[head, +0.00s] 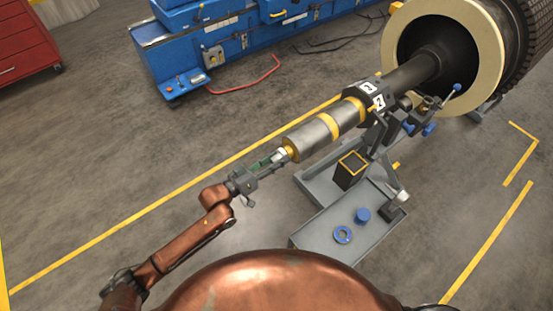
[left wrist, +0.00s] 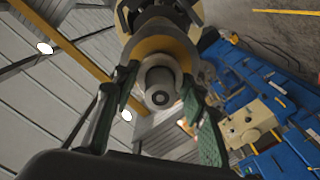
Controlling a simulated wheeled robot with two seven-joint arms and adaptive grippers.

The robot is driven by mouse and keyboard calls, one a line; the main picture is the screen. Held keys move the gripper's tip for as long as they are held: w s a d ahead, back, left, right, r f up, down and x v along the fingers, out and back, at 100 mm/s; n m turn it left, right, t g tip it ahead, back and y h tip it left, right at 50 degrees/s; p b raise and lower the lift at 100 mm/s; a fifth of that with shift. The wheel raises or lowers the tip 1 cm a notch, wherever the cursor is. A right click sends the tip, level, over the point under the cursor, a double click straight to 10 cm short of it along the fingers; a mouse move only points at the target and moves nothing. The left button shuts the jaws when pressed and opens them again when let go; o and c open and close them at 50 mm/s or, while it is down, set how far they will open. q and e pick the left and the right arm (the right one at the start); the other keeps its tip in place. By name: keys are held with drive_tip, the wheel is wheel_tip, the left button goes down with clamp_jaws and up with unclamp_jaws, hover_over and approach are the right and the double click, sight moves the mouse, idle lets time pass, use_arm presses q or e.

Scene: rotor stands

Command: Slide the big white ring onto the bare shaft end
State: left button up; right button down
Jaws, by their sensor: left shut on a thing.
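The shaft (head: 317,137) is a grey metal cylinder with yellow bands, pointing down-left from the big rotor in the head view. Its yellow-edged end (left wrist: 150,45) faces the camera in the left wrist view. My left gripper (head: 274,158) is at this end, in line with the shaft. The ring shows small and pale in the head view (head: 284,153). A small round stub with a dark centre shows inside the ring. I cannot tell how far the ring is on. My right gripper is out of view.
The rotor's cream ring (head: 489,62) is at upper right. Blue machinery (head: 180,50) stands behind. Floor left of the shaft is clear.

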use_arm(q)
drive_tip(key=o, duration=1.2)
drive_tip(key=shift+c, duration=0.2)
drive_tip(key=o, duration=0.5)
drive_tip(key=shift+c, duration=0.2)
drive_tip(key=v, duration=0.9)
drive_tip(key=shift+p, duration=0.45)
